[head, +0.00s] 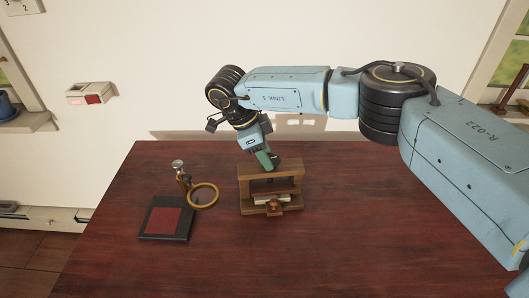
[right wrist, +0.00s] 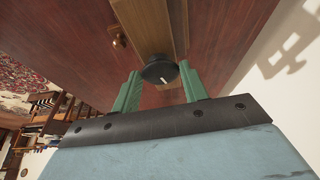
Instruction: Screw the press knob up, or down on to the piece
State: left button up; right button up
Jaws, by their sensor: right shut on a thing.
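A small wooden press (head: 244,178) stands on the dark red table, with a top beam and an open middle. A pale flat piece (head: 262,199) lies low inside it. The press knob (right wrist: 158,70) is round and black with a white mark, and sits on the beam in the right wrist view. My right gripper (head: 268,160) comes down from above on to the beam. Its green fingers are shut on the knob, one on each side. In the head view the fingers hide the knob. I cannot tell whether the press touches the piece. My left gripper is not in view.
Left of the press stand a brass ring on a stand (head: 203,195) and a black pad with a red top (head: 165,219). A wall is behind.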

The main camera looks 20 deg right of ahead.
jog(key=shift+w+r, duration=0.15)
jog(key=shift+r, duration=0.2)
jog(key=o, duration=1)
jog(key=shift+f, duration=0.15)
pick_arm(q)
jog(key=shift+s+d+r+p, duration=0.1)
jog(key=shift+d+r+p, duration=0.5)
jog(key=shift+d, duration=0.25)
pick_arm(e)
jog(key=s+v, duration=0.1)
jog(key=v, duration=1.2)
jog(key=shift+w+r, duration=0.3)
jog(key=shift+w, duration=0.1)
